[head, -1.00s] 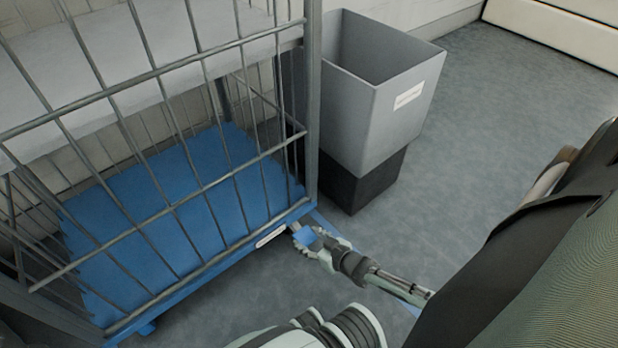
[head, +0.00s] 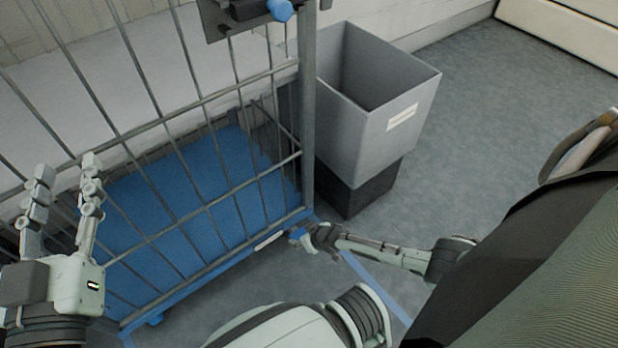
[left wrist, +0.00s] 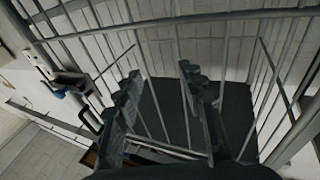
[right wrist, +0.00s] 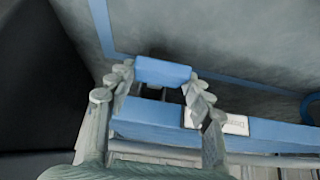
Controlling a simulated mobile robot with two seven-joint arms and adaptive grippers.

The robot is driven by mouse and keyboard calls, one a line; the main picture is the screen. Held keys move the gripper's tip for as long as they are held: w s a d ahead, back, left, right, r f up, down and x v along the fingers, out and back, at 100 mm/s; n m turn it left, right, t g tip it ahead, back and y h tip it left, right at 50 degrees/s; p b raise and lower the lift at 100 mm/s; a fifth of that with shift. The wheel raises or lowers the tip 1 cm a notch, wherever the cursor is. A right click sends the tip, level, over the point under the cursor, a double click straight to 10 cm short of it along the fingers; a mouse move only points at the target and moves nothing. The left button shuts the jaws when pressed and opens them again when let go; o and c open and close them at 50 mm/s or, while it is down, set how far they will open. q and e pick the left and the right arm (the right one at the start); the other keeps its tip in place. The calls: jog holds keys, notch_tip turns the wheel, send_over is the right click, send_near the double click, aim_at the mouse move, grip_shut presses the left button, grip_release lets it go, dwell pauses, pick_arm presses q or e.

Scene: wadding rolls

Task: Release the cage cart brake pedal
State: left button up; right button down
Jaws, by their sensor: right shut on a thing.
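The cage cart (head: 302,130) has grey wire sides and a blue base. Its small blue brake pedal (head: 297,232) sticks out at the base's near right corner. My right gripper (head: 308,238) is at that pedal. In the right wrist view the pedal (right wrist: 163,72) lies between its two fingers, which are shut on it. Whether the pedal is up or down is hard to tell. My left gripper (head: 67,167) is raised in front of the cart's wire side, its fingers apart and empty. The left wrist view shows these fingers (left wrist: 160,80) pointing at the bars.
A grey bin (head: 375,130) on a black base (head: 358,190) stands right beside the cart. A dark latch plate with a blue knob (head: 281,10) is on the cart's upper side. A blue floor line (head: 375,285) runs near my right arm.

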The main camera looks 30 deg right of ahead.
jog(key=shift+w+r+g+p, duration=0.2)
jog(key=shift+r+g+p, duration=0.25)
jog(key=shift+g, duration=0.25)
pick_arm(q)
jog(key=a+f+g+y, duration=0.2)
jog(key=a+f+g, duration=0.1)
jog(key=f, duration=0.4)
jog(key=shift+w+g, duration=0.2)
jog(key=shift+g, duration=0.1)
pick_arm(e)
jog(key=c, duration=0.6)
grip_release()
jog(key=shift+c, duration=0.2)
jog(key=shift+r, duration=0.1)
jog(key=v, duration=1.2)
jog(key=shift+w, duration=0.15)
jog(key=shift+a, duration=0.1)
